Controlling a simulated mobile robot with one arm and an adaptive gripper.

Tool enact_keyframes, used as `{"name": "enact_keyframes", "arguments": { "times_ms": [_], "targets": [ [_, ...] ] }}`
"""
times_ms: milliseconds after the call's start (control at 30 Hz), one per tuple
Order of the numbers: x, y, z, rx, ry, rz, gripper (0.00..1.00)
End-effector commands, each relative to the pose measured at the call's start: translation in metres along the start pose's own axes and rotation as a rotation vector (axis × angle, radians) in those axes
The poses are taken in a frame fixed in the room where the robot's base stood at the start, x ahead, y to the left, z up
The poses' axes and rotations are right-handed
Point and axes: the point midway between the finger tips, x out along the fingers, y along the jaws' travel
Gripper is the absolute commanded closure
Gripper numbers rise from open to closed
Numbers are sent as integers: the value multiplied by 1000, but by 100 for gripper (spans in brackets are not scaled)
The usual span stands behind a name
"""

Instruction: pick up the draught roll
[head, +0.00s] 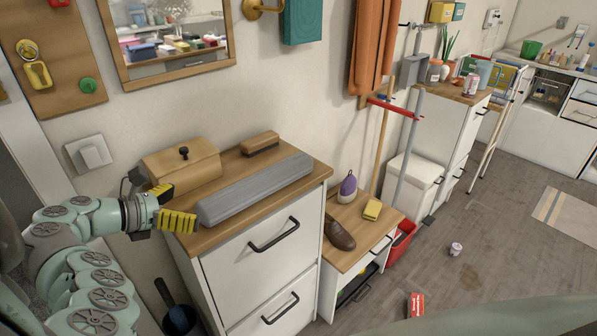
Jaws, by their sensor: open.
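The draught roll (255,188) is a long grey bar lying on the wooden top of a white drawer cabinet. It lies at a slant, from the front left of the top toward the back right. My gripper (172,207) has yellow ribbed fingers and is open and empty. It is at the left end of the roll, close to that end. Whether a finger touches the roll cannot be told from this view.
A wooden box with a black knob (182,163) stands behind the roll, near my gripper. A brush (260,144) lies at the back of the wooden cabinet top (315,178). A lower cabinet with a brown shoe (339,232) stands to the right. A light switch (90,153) is on the wall.

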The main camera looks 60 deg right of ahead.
Motion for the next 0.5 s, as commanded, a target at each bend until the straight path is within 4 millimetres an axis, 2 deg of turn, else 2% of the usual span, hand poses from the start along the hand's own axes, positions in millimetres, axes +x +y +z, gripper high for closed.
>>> {"name": "enact_keyframes", "arguments": {
  "times_ms": [267,500],
  "targets": [
    [19,-2,2,3,1,-7,1],
    [47,-3,0,4,2,-6,1]
  ]
}}
